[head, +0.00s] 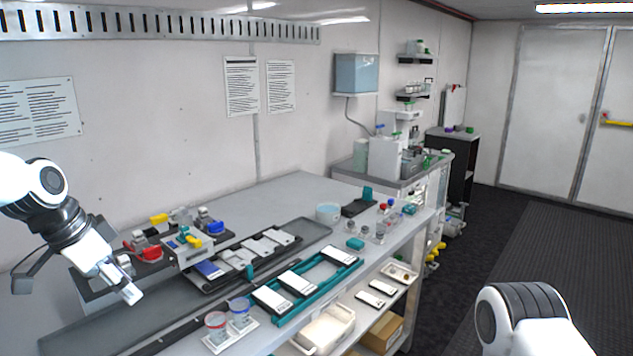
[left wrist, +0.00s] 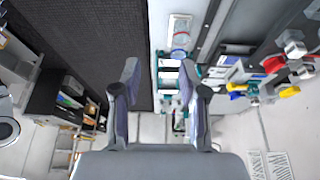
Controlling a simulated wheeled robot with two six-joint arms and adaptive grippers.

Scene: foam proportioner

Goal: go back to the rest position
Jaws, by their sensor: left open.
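My left gripper (head: 78,288) is at the left of the head view, over the near left end of the workbench (head: 300,186). It is open and its fingers point downward. In the left wrist view, the two fingers (left wrist: 159,72) stand apart with nothing held between them. A white and black part of my right arm shows at the lower right of the head view, over the floor. My right gripper is not in view.
A rack of red, yellow and blue valves (head: 190,240) stands close to the right of my left gripper. Two lidded cups (head: 216,325) and a teal tray (head: 318,294) with white-and-black pieces lie on the bench. Dark floor (head: 540,250) is clear at right.

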